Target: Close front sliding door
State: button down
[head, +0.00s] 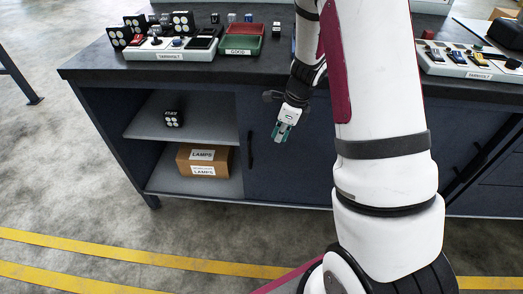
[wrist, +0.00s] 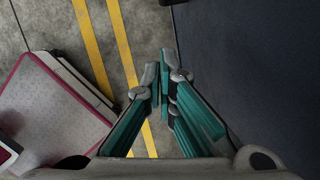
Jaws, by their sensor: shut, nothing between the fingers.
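The front sliding door (head: 286,167) is a dark blue panel on the workbench cabinet. It stands to the right of an open bay, and a black vertical handle (head: 250,150) is near its left edge. My gripper (head: 281,138) is in front of the door, to the right of the handle. In the wrist view my gripper (wrist: 160,80) shows teal fingers with their tips together and nothing between them. A dark blue panel (wrist: 255,70), likely the door, fills the right of that view. I cannot tell whether the fingers touch it.
The open bay has a shelf (head: 190,125) with a black lamp (head: 173,118); a cardboard box (head: 205,160) sits below. The worktop (head: 90,66) carries trays and lamps. Yellow floor lines (head: 130,255) run in front. My base shows at left in the wrist view.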

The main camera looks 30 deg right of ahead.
jog(key=w+a+f+b, duration=0.3)
jog(key=w+a+f, duration=0.1)
jog(key=f, duration=0.5)
jog(key=shift+w+a+f+b, duration=0.15)
jog(key=shift+a+f+b, duration=0.15)
jog(key=shift+b, duration=0.1)
jog(key=shift+r, duration=0.1)
